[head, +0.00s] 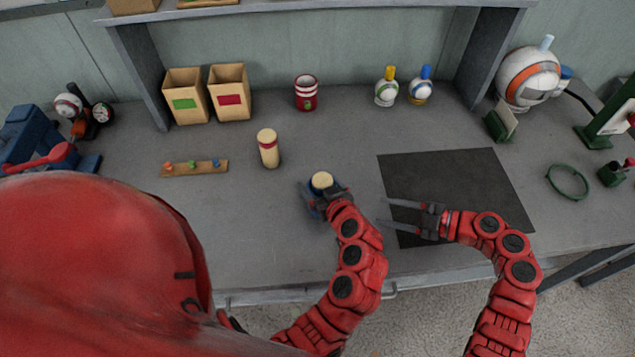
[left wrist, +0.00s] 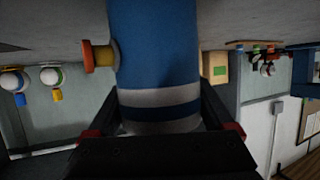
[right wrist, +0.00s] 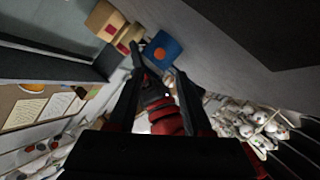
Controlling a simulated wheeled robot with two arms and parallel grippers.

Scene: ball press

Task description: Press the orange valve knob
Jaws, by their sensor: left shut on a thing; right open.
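The orange valve knob (left wrist: 90,56) sticks out from the side of a blue cylinder (left wrist: 155,50) with a white band. In the right wrist view the knob (right wrist: 160,52) shows as an orange disc on the blue body. In the head view the blue cylinder (head: 313,207) has a cream top and the knob cannot be made out. My left gripper (head: 327,196) is shut around the cylinder. Whether the cylinder touches the table is unclear. My right gripper (head: 388,213) is open and empty, right of the cylinder and apart from it, fingers pointing left towards it.
A black mat (head: 455,180) lies under and behind my right gripper. A cream cylinder with a red band (head: 268,150) stands behind left of the blue cylinder. A board with small coloured knobs (head: 195,169) lies farther left. Boxes, a striped can (head: 306,94) and bottles stand at the back.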

